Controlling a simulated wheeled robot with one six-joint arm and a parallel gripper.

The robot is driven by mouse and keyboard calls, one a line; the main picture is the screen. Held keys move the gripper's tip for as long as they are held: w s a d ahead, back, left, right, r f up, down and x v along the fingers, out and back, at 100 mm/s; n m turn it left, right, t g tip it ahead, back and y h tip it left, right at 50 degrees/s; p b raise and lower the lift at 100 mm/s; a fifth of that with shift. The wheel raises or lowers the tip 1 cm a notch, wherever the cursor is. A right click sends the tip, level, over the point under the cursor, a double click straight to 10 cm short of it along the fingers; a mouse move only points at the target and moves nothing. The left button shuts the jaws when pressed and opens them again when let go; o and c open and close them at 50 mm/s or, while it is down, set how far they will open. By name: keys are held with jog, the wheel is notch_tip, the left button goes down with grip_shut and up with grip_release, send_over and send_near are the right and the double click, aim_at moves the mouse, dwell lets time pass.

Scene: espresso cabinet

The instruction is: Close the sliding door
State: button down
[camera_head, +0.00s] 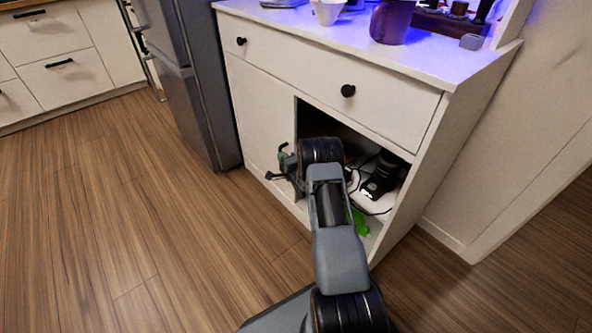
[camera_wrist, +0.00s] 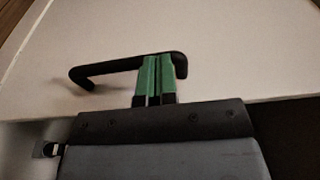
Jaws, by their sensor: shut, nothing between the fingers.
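The sliding door (camera_head: 258,125) is a white panel on the left part of the cabinet front; the right part stands open. It fills much of the wrist view (camera_wrist: 240,65). Its black bar handle (camera_wrist: 110,68) shows in the wrist view, and partly in the head view (camera_head: 272,177), near the door's edge by the opening. My gripper (camera_wrist: 158,60) has green fingers pressed together with nothing between them. The fingers overlap the handle near its right end in the wrist view; I cannot tell whether they touch it. In the head view my gripper (camera_head: 283,154) is partly hidden by my wrist.
The opening holds a black device (camera_head: 382,178) with cables and a green item (camera_head: 360,222). A drawer with black knobs (camera_head: 348,90) is above. Cups and a dark reddish container (camera_head: 392,20) stand on top. A grey fridge (camera_head: 190,80) is left of the cabinet. The wooden floor in front is clear.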

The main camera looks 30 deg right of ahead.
jog(key=s+d+p, duration=0.1)
jog(key=s+p, duration=0.3)
jog(key=s, duration=0.9)
jog(key=a+r+n+g+h+p, duration=0.1)
jog(key=a+r+n+g+p, duration=0.25)
jog(key=r+p, duration=0.85)
jog(key=a+r+n+g+h+p, duration=0.1)
jog(key=a+r+n+g+p, duration=0.25)
jog(key=r, duration=1.65)
jog(key=s+a+r+n+g+y+p, duration=0.1)
jog(key=s+a+r+n+g+p, duration=0.2)
jog(key=s+r, duration=0.9)
jog(key=s+a+r+n+g+y+p, duration=0.1)
jog(key=s+a+r+n+g+p, duration=0.3)
jog(key=s+a+r+n+p, duration=0.4)
jog(key=s+a+r+p, duration=0.1)
jog(key=s+r+p, duration=0.3)
jog(key=s+r, duration=0.1)
jog(key=shift+a+r, duration=0.25)
jog(key=shift+r, duration=0.1)
jog(key=shift+d, duration=0.1)
